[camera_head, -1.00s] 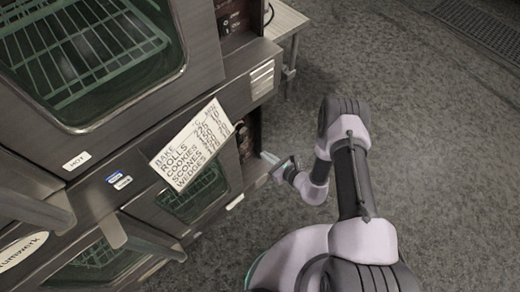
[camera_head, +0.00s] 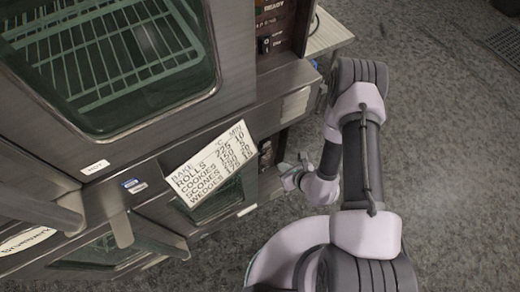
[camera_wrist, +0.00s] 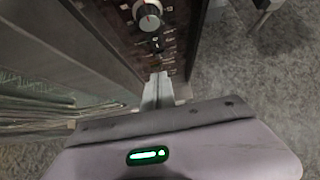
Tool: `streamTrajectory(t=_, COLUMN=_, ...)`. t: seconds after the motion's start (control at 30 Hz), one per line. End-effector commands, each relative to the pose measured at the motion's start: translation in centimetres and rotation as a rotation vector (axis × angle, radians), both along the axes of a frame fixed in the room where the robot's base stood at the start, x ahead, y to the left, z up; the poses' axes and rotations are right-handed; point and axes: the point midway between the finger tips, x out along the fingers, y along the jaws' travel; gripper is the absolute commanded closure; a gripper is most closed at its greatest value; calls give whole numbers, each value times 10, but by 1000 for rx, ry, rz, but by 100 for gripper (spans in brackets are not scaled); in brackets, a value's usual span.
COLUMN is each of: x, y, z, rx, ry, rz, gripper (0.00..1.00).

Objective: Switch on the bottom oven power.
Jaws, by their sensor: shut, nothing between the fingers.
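The double oven stands at the left in the head view. The bottom oven (camera_head: 222,222) is its lower part, with a dark control panel (camera_head: 266,153) at its right edge. In the wrist view the panel (camera_wrist: 178,45) shows a round silver knob (camera_wrist: 148,14) and a small dark switch (camera_wrist: 157,44) below it, with further small controls. My gripper (camera_wrist: 158,78) is shut and empty. Its tips point at the lower part of the panel, below the small switch; whether they touch it I cannot tell. In the head view my gripper (camera_head: 286,170) is beside the panel, partly hidden by my wrist.
A white card (camera_head: 209,165) with baking times is fixed on the oven front. Door handles (camera_head: 120,230) stick out at the left. A pale table (camera_head: 328,32) stands behind the oven.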

Motion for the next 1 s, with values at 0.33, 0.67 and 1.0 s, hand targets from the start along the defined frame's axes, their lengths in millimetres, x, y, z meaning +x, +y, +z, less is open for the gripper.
streamTrajectory(t=0.33, x=15, y=11, z=-22, rx=1, ry=-3, rz=4, gripper=100)
streamTrajectory(t=0.67, x=57, y=39, z=-75, rx=1, ry=-5, rz=4, gripper=100)
streamTrajectory(t=1.0, x=90, y=61, z=-78, rx=2, ry=-4, rz=2, gripper=100)
